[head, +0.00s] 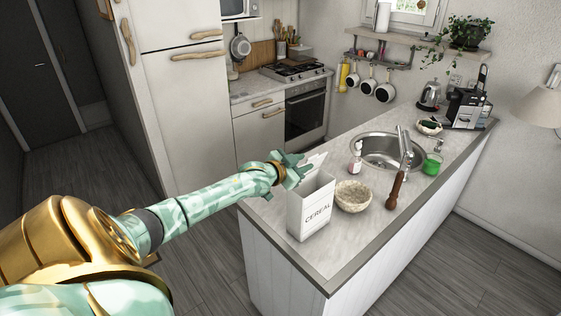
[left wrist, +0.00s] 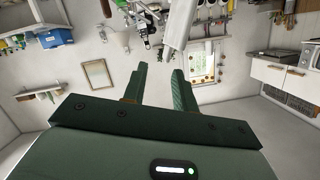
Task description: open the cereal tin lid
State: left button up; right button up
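The cereal tin (head: 309,213) is a white box with "CEREAL" on its front, upright near the counter's front left corner. Its white lid (head: 314,160) appears tilted up at the back of the top, partly hidden by my gripper. My left gripper (head: 298,167) is at the tin's top left edge, beside the lid; I cannot tell whether it touches. In the left wrist view its two fingers (left wrist: 158,82) stand apart with nothing between them. A pale strip (left wrist: 181,24) beyond the fingertips there may be the lid. My right gripper is not in view.
A speckled bowl (head: 352,197) stands just right of the tin. The counter (head: 330,255) is clear in front of the tin and bowl.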

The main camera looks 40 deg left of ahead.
pick_arm(q)
jog(key=v, duration=1.1)
jog(key=shift+s, duration=0.15)
